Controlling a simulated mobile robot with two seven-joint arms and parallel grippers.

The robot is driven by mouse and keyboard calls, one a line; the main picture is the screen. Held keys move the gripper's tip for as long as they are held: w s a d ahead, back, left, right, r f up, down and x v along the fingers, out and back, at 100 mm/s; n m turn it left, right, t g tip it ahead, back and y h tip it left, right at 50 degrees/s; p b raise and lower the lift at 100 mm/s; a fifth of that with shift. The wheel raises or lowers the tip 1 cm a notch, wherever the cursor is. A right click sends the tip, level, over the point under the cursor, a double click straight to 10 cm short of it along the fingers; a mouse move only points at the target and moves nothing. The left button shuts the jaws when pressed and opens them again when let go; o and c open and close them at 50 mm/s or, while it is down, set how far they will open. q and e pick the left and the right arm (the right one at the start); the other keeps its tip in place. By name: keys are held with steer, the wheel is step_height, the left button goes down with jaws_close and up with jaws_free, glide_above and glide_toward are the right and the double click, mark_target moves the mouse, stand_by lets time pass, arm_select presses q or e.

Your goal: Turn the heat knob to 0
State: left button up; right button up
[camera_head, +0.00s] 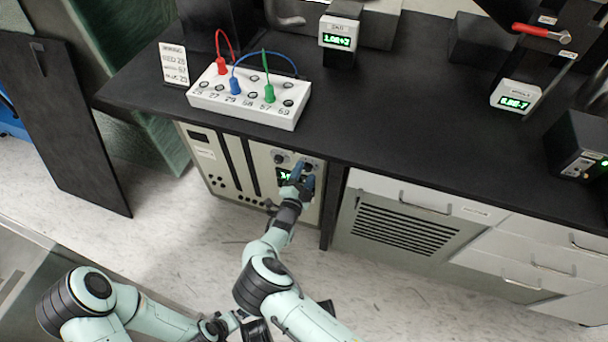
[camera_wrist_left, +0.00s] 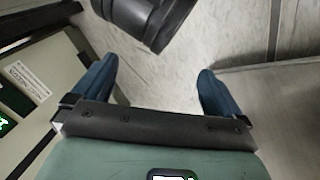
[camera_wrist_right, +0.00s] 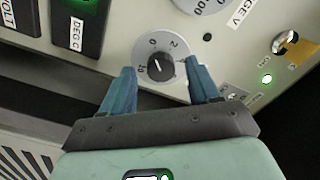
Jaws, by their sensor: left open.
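A round grey knob with a black centre and a numbered dial (camera_wrist_right: 158,62) sits on the beige front panel of a device (camera_head: 205,155) under the bench. In the right wrist view, 0 and 2 show at the top of its dial and 10 at its left; its exact setting is hard to read. My right gripper (camera_wrist_right: 160,70) is open, with one blue finger on each side of the knob's lower part; contact cannot be told. It also reaches the panel in the head view (camera_head: 300,178). My left gripper (camera_wrist_left: 155,68) is open and empty, low above the floor.
A larger dial (camera_wrist_right: 203,4), a green light (camera_wrist_right: 267,78) and a metal switch (camera_wrist_right: 290,45) are near the knob. The black bench top (camera_head: 400,110) overhangs the panel. A white socket box (camera_head: 250,105) with coloured cables stands above. Drawers (camera_head: 530,255) are at the right.

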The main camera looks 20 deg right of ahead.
arm_select(q)
steer(key=shift+g+h, duration=0.3)
steer(key=shift+g, duration=0.4)
steer(key=s+r+p, duration=0.1)
steer(key=s+d+r, duration=0.1)
steer(key=s+d+r+p, duration=0.1)
steer(key=s, duration=0.1)
steer(key=shift+p, duration=0.35)
arm_select(e)
steer(key=v, duration=1.3)
steer(key=shift+s+a, duration=0.1)
steer(key=shift+s, duration=0.05)
